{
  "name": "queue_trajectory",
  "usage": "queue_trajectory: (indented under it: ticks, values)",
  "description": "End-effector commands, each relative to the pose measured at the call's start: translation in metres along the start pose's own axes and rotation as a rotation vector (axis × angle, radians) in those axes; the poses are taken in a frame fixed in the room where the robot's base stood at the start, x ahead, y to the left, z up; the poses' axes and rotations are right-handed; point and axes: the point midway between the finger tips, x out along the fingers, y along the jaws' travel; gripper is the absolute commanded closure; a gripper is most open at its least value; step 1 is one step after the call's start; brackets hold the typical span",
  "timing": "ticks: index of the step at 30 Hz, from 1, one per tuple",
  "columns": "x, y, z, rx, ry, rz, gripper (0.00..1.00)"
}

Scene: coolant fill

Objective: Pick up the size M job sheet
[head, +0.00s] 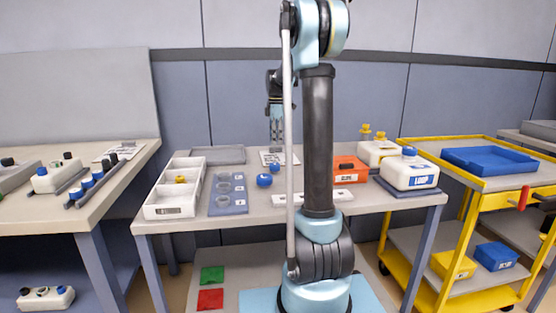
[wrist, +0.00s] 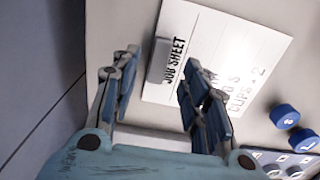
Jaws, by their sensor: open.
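A white job sheet (wrist: 235,45) lies on the table, with "JOB SHEET" and a "CLIPS" line printed on it. Its size line is partly covered by a finger, so I cannot confirm the size. A small grey block (wrist: 158,60) stands along the sheet's near edge. My gripper (wrist: 162,72) is open and empty, its fingers on either side of the block in the wrist view. In the head view my gripper (head: 277,143) points down above the sheet (head: 268,159), which my arm partly hides. I cannot tell the exact height.
Blue caps (head: 264,181) stand just in front of the sheet. A blue holder with round recesses (head: 228,193) and a white divided bin (head: 172,212) are to the left. A grey tray (head: 218,154) lies behind. An orange box (head: 350,168) and white jugs (head: 409,174) stand right.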

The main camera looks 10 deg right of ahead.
Motion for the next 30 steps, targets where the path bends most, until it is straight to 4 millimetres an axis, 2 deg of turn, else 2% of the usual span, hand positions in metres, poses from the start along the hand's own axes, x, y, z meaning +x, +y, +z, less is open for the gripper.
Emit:
queue_trajectory:
  ticks: [3,7,16,17,22,30]
  values:
    - [0.018,0.002,-0.001,0.000,0.000,0.000,0.58]
    - [0.031,0.002,-0.001,0.000,0.000,0.000,0.58]
    - [0.036,0.002,0.000,0.000,0.000,0.000,0.58]
    - [0.036,0.002,0.000,0.000,0.000,0.000,0.61]
    - [0.035,0.002,0.000,0.001,0.000,0.000,0.99]
    - [0.035,0.002,0.001,0.002,0.000,0.000,1.00]
